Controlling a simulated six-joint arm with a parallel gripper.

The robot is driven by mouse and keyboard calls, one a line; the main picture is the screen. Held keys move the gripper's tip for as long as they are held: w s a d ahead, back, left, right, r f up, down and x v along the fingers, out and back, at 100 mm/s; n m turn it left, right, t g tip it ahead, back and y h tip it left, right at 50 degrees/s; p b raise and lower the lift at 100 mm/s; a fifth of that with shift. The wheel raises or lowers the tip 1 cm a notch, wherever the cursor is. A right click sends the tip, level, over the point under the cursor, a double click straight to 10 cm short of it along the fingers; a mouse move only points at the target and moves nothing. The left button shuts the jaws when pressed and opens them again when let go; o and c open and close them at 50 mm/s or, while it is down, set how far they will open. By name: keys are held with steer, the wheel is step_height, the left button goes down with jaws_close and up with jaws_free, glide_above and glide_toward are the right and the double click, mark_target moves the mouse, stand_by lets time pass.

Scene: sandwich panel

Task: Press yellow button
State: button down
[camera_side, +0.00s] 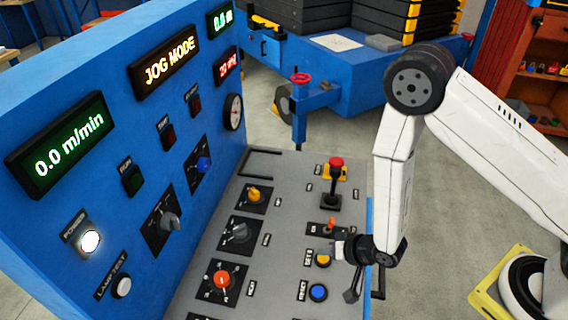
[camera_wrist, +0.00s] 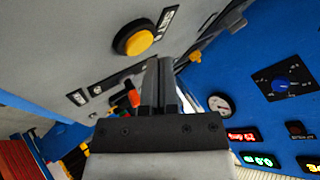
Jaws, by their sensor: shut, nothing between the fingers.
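The yellow button (camera_side: 323,262) is round with a dark collar, set in the grey desk panel near its right edge, above a blue button. In the wrist view the yellow button (camera_wrist: 139,41) shows whole, up and left of my fingertips. My gripper (camera_side: 326,252) is over the desk panel, its fingers pointing left and covering part of the button's upper side in the side view. In the wrist view my gripper (camera_wrist: 158,64) has its two fingers together with nothing between them. A gap shows between fingertips and button there; I cannot tell its depth.
A blue button (camera_side: 318,292), an orange toggle (camera_side: 331,224) and a red-topped joystick (camera_side: 335,180) stand near the gripper. Rotary knobs, including a red one (camera_side: 221,280), line the desk's left. The upright blue panel (camera_side: 110,140) with lit displays closes the left side.

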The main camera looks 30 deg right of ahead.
mark_target(326, 259)
steer(key=shift+r, duration=0.1)
steer(key=shift+r, duration=2.4)
steer(key=shift+w+d+r, duration=0.15)
steer(key=shift+d+r, duration=0.1)
steer(key=shift+r, duration=0.1)
steer(key=s+d+r+n+g+h, duration=0.1)
steer(key=s+d+r+n+g, duration=0.1)
steer(key=d+r, duration=0.4)
steer(key=s+d+r+n+g+h, duration=0.2)
steer(key=s+d+r+g, duration=0.2)
steer(key=r, duration=0.4)
steer(key=s+d, duration=0.1)
steer(key=d, duration=0.1)
steer(key=shift+d+r+n, duration=0.3)
steer(key=shift+d+n, duration=0.1)
